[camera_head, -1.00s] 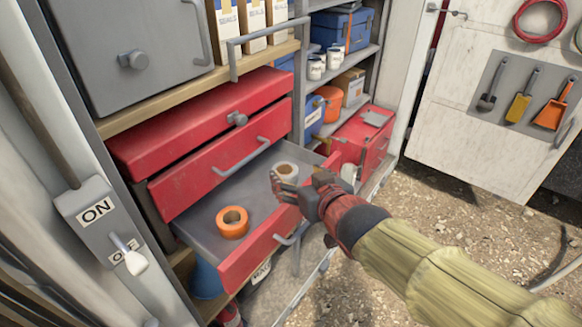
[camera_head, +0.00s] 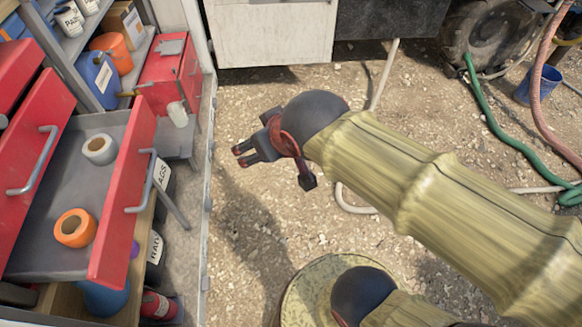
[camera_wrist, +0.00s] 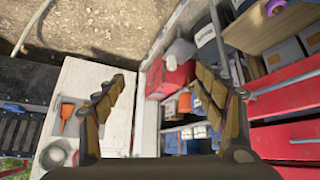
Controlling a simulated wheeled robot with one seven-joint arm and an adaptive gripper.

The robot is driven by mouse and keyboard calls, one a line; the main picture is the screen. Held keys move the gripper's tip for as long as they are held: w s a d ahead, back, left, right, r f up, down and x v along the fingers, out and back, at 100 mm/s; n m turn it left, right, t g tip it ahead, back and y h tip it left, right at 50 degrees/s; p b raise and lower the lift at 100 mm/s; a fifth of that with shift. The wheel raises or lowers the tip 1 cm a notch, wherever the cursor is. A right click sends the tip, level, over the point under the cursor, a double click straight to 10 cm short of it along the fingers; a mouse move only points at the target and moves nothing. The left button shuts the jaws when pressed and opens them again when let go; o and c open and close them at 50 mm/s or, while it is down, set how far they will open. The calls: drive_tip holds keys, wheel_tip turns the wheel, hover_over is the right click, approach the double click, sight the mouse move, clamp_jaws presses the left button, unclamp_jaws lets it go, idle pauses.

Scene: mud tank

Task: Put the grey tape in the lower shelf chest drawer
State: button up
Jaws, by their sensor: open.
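The grey tape (camera_head: 100,149) lies in the open lower drawer (camera_head: 48,205) of the red shelf chest, toward its far end. The orange tape (camera_head: 75,228) lies in the same drawer, nearer to me. The drawer's red front (camera_head: 128,190) and handle face right. My gripper (camera_head: 237,156) is out over the gravel, to the right of the drawer and clear of it. It is open, with nothing between the fingers in the wrist view (camera_wrist: 162,78).
A partly open red drawer (camera_head: 30,130) is above the lower one. A red toolbox (camera_head: 170,75), blue jug (camera_head: 100,78) and orange container (camera_head: 112,48) stand behind. A green hose (camera_head: 505,130) and blue bucket (camera_head: 540,85) are far right. Gravel around my gripper is clear.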

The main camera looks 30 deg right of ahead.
drive_tip(key=s+d+f+m+g, duration=0.1)
drive_tip(key=s+d+f+g, duration=0.1)
drive_tip(key=s, duration=0.6)
drive_tip(key=shift+d, duration=0.3)
wheel_tip(320, 180, down, 17)
drive_tip(key=b, duration=1.6)
drive_tip(key=shift+r+b, duration=0.15)
drive_tip(key=shift+b, duration=0.25)
drive_tip(key=shift+w, duration=0.1)
